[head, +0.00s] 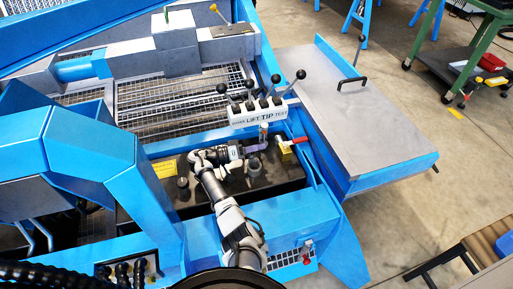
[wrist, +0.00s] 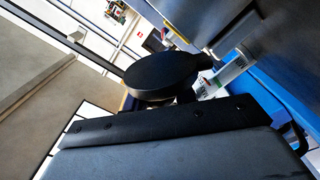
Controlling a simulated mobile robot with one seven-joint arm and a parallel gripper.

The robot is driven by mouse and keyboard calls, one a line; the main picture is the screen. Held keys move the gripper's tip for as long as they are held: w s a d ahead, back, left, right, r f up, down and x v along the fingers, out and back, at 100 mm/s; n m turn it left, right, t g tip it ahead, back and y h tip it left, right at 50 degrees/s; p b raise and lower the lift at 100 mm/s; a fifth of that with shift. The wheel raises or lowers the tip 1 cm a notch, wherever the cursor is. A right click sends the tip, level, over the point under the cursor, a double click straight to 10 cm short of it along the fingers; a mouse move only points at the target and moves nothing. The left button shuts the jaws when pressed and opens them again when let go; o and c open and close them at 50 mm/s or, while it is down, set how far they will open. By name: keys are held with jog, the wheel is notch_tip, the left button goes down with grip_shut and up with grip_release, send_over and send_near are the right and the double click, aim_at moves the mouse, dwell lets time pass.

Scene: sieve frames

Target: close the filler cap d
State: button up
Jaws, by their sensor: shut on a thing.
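The filler cap d, a round black lid (wrist: 165,75), shows in the wrist view just beyond the dark edge of my gripper. It is seen at a slant, with a short arm at its right side. My gripper (head: 246,160) is in the head view over the dark tank top, beside the pale purple pipe. It is shut on the cap, though the fingertips and the contact are mostly hidden behind the gripper body in the wrist view. In the head view the cap is too small and covered to make out, and I cannot tell how far it stands open.
A red-handled valve (head: 292,142) is close to the right of my gripper. A dark knob (head: 183,184) stands at the left on the tank top. Levers on a white panel (head: 258,113) rise behind. Blue frame walls (head: 283,216) enclose the tank area. A white labelled cylinder (wrist: 230,70) is right of the cap.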

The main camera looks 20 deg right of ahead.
jog(key=o, duration=1)
jog(key=shift+c, duration=0.2)
jog(key=a+b, duration=0.1)
jog(key=a, duration=0.5)
jog(key=shift+a+f+b, duration=0.1)
jog(key=shift+b, duration=0.25)
jog(key=shift+a, duration=0.65)
